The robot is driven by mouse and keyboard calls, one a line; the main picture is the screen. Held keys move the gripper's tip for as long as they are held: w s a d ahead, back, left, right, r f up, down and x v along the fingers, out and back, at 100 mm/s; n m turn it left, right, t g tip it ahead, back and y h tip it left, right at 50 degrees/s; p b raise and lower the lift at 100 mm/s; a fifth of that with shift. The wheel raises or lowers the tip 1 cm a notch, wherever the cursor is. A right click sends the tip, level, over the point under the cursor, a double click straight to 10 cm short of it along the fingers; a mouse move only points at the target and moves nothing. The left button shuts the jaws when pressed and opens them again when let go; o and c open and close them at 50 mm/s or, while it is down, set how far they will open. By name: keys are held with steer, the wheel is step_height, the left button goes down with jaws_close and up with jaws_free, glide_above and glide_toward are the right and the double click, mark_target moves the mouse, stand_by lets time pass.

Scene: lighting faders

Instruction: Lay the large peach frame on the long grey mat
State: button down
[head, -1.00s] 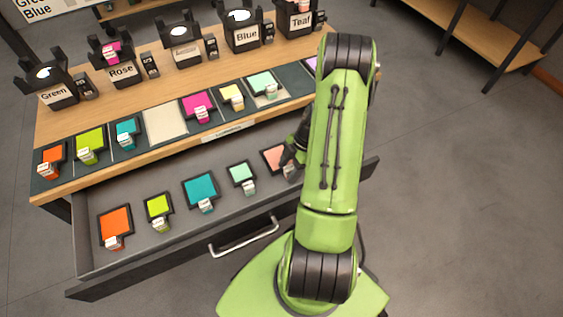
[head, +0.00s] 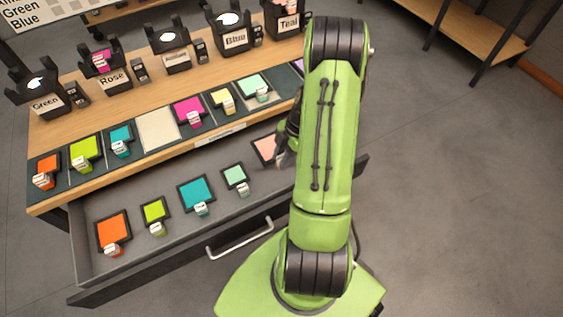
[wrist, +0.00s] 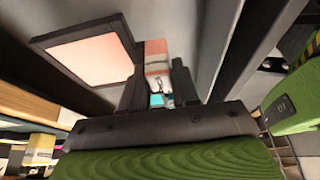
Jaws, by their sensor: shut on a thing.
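The large peach frame (head: 264,148) has a dark border and a pale peach pane. In the head view it is at the right end of the open drawer, partly hidden by my arm. My gripper (head: 283,152) is beside its right edge. In the wrist view the peach frame (wrist: 90,58) is left of my fingers, and my gripper (wrist: 158,88) is shut on its labelled tab (wrist: 157,62). A dark grey mat strip (head: 289,80) runs along the table's front and bears several coloured frames. Its right end is hidden behind my arm.
The open drawer (head: 150,262) holds orange, lime, teal and mint frames left of the peach one. A pale bare panel (head: 158,131) lies among the frames on the strip. Labelled black lamps (head: 235,38) stand behind. Clear floor lies to the right.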

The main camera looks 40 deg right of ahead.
step_height(320, 180, up, 29)
steer(key=p, duration=1.7)
steer(key=shift+p, duration=0.3)
steer(key=shift+f, duration=0.15)
